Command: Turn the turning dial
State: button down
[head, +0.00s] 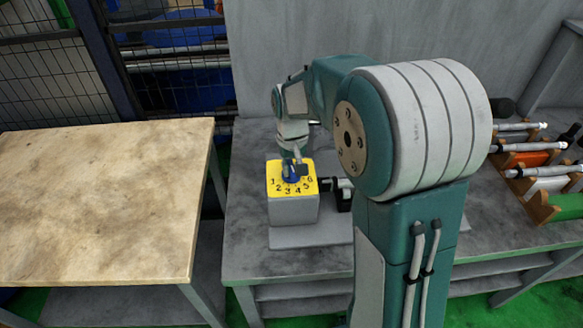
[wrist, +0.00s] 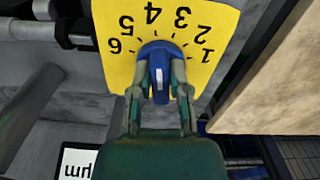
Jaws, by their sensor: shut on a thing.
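The turning dial is a blue knob (wrist: 160,50) on a yellow face plate (wrist: 112,70) with black numbers 1 to 6 around it. In the head view the dial (head: 291,179) sits on top of a grey box with the yellow plate (head: 276,171), on the grey bench. My gripper (wrist: 160,88) reaches over the dial, and its two fingers are closed on either side of the blue knob. The knob carries a pale mark, which shows between the fingers. In the head view my gripper (head: 293,160) comes down from above and hides part of the dial.
A grey bench (head: 250,247) carries the dial box. A bare wooden table (head: 100,200) stands at the left with a gap between. A rack of micrometer-like tools (head: 540,158) lies at the right. A wire-mesh fence (head: 50,80) and a grey wall are behind.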

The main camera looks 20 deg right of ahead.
aim_at(292, 167)
jog(key=shift+n, duration=0.5)
jog(key=c, duration=0.6)
grip_release()
notch_tip(292, 167, up, 12)
dwell(0.4)
